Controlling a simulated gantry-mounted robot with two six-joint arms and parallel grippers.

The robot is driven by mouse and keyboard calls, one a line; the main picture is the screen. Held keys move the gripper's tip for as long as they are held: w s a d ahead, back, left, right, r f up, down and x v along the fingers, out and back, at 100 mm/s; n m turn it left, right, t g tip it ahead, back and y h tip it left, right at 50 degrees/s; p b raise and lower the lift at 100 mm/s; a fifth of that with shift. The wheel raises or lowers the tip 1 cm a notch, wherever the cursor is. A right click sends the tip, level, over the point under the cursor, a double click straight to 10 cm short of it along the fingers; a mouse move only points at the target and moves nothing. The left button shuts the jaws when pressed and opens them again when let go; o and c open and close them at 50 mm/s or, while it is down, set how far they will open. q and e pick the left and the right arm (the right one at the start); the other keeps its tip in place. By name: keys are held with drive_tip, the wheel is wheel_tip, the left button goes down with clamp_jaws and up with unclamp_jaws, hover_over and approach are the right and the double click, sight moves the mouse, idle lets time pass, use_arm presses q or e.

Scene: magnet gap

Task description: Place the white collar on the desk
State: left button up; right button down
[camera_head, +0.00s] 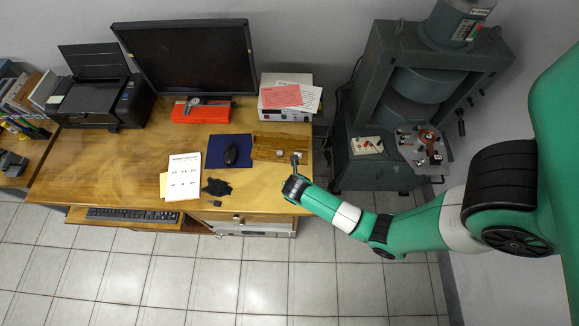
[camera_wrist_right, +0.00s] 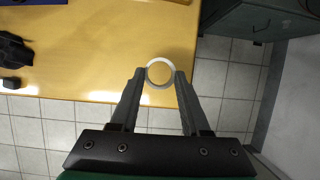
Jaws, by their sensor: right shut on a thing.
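The white collar (camera_wrist_right: 160,60) is a plain ring, seen in the right wrist view between the fingertips of my right gripper (camera_wrist_right: 160,74). The gripper is shut on it from both sides. The collar appears over the front right part of the wooden desk (camera_wrist_right: 110,60); I cannot tell whether it touches the surface. In the head view my right gripper (camera_head: 297,160) is at the desk's right end, and the collar is too small to make out there. The desk (camera_head: 110,170) also shows in that view. My left gripper is not in view.
A wooden tray (camera_head: 262,140) lies just behind the gripper. A grey machine (camera_head: 375,120) stands right of the desk. The desk's front left is clear.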

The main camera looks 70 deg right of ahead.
drive_tip(key=f, duration=0.1)
drive_tip(key=w+d+f, duration=0.1)
drive_tip(key=f+b, duration=0.1)
drive_tip(key=shift+w+d+f, duration=0.2)
drive_tip(key=shift+w, duration=0.2)
drive_tip(key=shift+w+d+f, duration=0.1)
drive_tip(key=shift+w+d, duration=0.05)
drive_tip(key=shift+w, duration=0.1)
wheel_tip(320, 180, down, 4)
drive_tip(key=shift+w+d+r+b, duration=0.1)
drive_tip(key=shift+r+b, duration=0.05)
drive_tip(key=shift+b, duration=0.9)
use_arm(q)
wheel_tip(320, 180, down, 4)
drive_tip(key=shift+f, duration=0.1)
use_arm(e)
drive_tip(key=shift+c, duration=1.9)
unclamp_jaws()
